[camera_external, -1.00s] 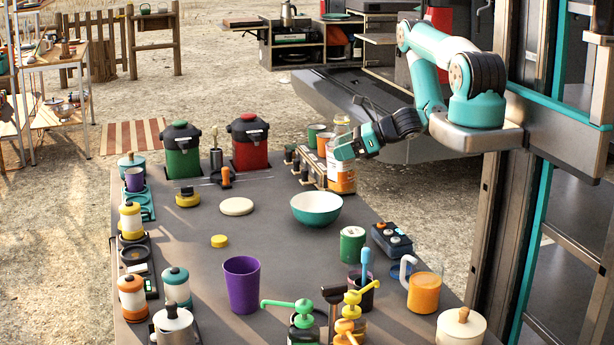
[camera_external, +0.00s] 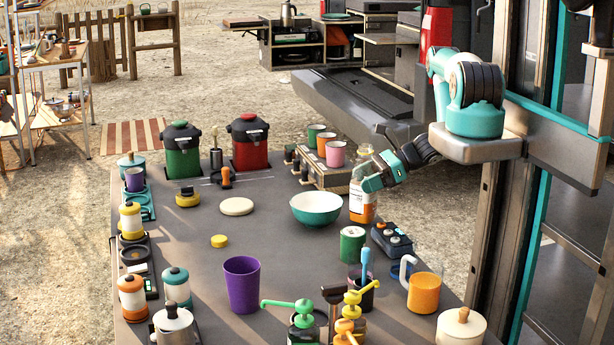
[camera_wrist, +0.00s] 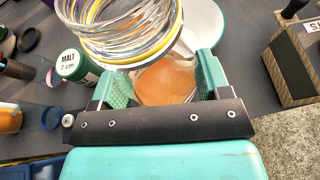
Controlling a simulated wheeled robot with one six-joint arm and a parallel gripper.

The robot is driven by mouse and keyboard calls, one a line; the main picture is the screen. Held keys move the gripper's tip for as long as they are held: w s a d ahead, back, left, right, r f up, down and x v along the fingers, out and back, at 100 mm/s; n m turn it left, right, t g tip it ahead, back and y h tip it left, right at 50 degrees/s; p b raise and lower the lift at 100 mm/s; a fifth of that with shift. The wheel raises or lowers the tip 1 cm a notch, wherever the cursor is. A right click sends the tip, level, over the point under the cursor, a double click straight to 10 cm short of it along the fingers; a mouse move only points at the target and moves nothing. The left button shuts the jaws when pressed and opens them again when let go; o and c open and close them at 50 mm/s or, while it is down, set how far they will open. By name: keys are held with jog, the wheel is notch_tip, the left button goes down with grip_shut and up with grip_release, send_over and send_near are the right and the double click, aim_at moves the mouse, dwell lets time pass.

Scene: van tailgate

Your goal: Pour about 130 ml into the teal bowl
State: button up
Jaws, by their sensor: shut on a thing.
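The teal bowl (camera_external: 316,213) stands on the table, white inside and seemingly empty. My gripper (camera_external: 368,181) is shut on a clear glass jar (camera_external: 361,205) with an orange label or contents, just right of the bowl. The jar looks about upright, and I cannot tell whether it touches the table. In the wrist view the jar (camera_wrist: 150,45) sits between the teal finger pads, its ringed glass mouth toward the camera and orange liquid inside. The bowl's white inside (camera_wrist: 203,25) shows behind the jar at the upper right.
A green-and-white can marked MALT (camera_wrist: 78,66) stands near the jar; it also shows in the external view (camera_external: 352,245). A dark box with knobs (camera_external: 392,240) is close on the right. A rack with several cups (camera_external: 322,172) is behind. Table left of the bowl is fairly clear.

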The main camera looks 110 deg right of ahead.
jog(key=shift+r+g+p, duration=0.25)
jog(key=shift+g+p, duration=0.05)
jog(key=shift+p, duration=0.25)
